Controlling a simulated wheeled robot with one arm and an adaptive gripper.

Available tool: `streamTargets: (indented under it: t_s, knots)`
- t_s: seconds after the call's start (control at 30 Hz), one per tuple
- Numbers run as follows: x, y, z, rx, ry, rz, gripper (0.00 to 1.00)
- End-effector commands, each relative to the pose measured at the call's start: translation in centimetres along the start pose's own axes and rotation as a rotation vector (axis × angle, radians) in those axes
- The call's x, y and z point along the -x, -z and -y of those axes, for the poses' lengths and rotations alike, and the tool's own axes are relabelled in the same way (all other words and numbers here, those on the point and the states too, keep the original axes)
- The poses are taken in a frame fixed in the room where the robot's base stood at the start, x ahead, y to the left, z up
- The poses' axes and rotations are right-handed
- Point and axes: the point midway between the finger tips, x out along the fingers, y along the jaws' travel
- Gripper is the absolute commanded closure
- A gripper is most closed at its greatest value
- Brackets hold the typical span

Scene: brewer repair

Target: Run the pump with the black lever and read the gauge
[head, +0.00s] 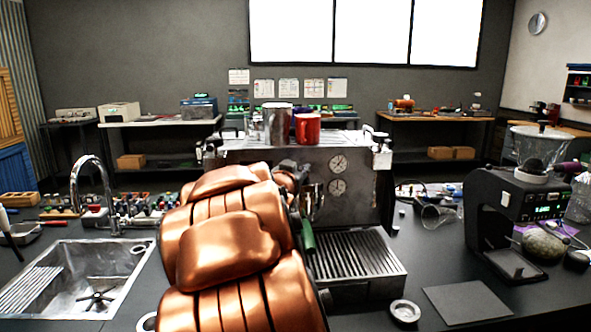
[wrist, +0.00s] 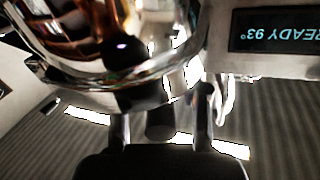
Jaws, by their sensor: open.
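The espresso machine (head: 362,195) stands on the dark counter, partly hidden by my copper arm. Two round white gauges (head: 338,163) sit one above the other on its front; their needles are too small to read. In the wrist view, my gripper (wrist: 162,108) is open under a shiny chrome part (wrist: 85,65) of the machine. A short dark cylinder (wrist: 160,124) shows between the fingers; I cannot tell whether it is the black lever or whether a finger touches it. A display (wrist: 280,32) reads READY 93°, upside down. My arm hides the gripper in the head view.
A slatted drip tray (head: 355,254) juts out below the machine. A metal pitcher (head: 277,122) and a red mug (head: 307,128) stand on top. A black grinder (head: 515,212) is at right, a sink (head: 75,280) at left. A dark mat (head: 468,302) lies in front.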

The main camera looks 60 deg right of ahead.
Motion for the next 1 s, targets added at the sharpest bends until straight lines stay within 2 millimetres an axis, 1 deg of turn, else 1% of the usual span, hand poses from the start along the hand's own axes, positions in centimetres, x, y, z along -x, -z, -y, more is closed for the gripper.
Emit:
streamTargets:
  t_s: [0.1,0.5,0.53,1.0]
  knots:
    - [0.02,0.0,0.02,0.0,0.0,0.0,0.56]
    - [0.03,0.0,0.05,0.0,0.001,0.0,0.98]
    - [0.03,0.0,0.05,0.0,0.001,0.0,1.0]
    - [0.02,-0.02,0.04,0.0,0.001,0.0,1.0]
